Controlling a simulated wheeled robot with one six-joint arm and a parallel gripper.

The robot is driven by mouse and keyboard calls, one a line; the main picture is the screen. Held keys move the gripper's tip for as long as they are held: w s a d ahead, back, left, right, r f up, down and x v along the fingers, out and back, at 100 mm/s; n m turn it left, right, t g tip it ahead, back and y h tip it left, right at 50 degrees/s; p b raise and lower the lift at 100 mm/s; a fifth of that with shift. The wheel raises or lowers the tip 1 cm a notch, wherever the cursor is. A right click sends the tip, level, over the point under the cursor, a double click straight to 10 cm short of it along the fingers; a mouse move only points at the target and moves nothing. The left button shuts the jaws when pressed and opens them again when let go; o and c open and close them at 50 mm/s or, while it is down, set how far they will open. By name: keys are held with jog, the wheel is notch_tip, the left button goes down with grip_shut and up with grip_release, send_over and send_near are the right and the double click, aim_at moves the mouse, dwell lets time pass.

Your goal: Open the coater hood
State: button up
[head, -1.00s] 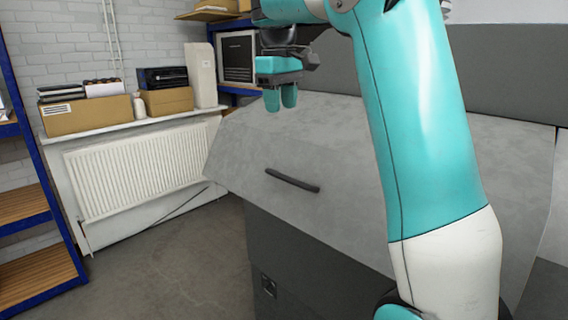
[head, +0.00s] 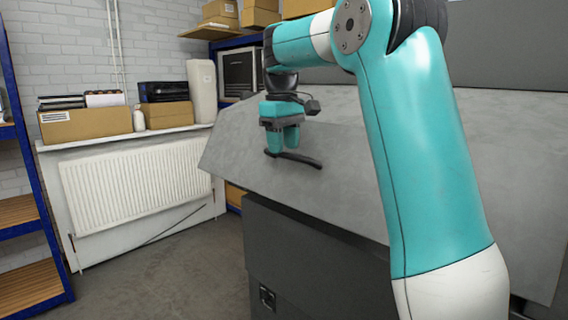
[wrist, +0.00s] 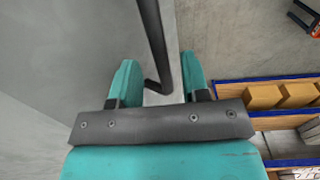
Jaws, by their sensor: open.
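The coater hood (head: 345,190) is a large light grey sloping cover and looks closed over the dark grey machine body. Its dark bar handle (head: 305,160) runs along the front slope. My gripper (head: 284,150) has teal fingers pointing down at the left part of the handle. In the wrist view, the handle (wrist: 153,40) runs between the two open fingers of my gripper (wrist: 158,68), with its bent end low between them. I see no finger clearly touching the bar. The fingers hide part of the handle in the head view.
A white radiator (head: 140,185) and a sill with boxes (head: 88,123) stand along the left wall. Blue-framed shelving (head: 30,205) stands at the far left. The floor (head: 185,265) between it and the machine is clear. Shelves with boxes (wrist: 265,97) show in the wrist view.

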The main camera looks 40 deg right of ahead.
jog(key=shift+f, duration=0.7)
